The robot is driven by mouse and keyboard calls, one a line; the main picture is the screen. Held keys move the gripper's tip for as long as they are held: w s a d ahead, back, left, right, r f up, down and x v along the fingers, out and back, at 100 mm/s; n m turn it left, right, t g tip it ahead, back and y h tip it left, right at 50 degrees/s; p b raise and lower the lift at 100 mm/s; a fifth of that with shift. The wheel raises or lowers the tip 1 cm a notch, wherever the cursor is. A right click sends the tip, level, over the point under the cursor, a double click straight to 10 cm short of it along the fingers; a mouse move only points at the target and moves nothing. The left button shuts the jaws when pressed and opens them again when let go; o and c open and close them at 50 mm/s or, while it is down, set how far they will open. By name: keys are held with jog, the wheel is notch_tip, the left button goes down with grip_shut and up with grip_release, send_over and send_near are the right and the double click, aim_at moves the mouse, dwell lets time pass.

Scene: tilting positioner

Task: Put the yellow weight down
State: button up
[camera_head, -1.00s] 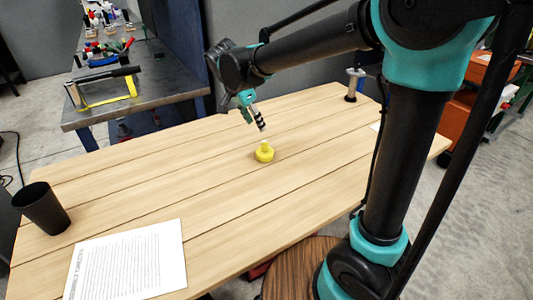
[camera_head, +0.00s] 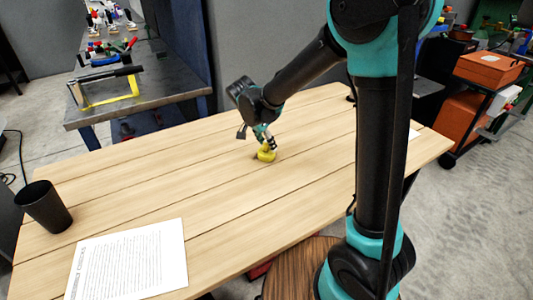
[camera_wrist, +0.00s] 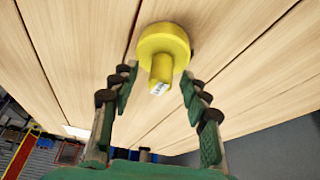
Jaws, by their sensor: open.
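The yellow weight (camera_head: 267,156) stands on the wooden table (camera_head: 150,190), near its middle in the head view. In the wrist view the yellow weight (camera_wrist: 164,45) shows as a round disc with a narrower knob pointing towards my gripper. My gripper (camera_head: 270,146) is right at the weight in the head view, coming down from above. In the wrist view my gripper (camera_wrist: 158,82) is open, with one finger on each side of the knob and a visible gap to both. The knob lies between the fingertips.
A black cup (camera_head: 44,207) and a printed sheet (camera_head: 128,260) are at the left front of the table. A metal bench (camera_head: 140,85) with a yellow-framed tool stands behind at left. The table around the weight is clear.

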grip_shut()
dwell(0.3)
dwell(0.5)
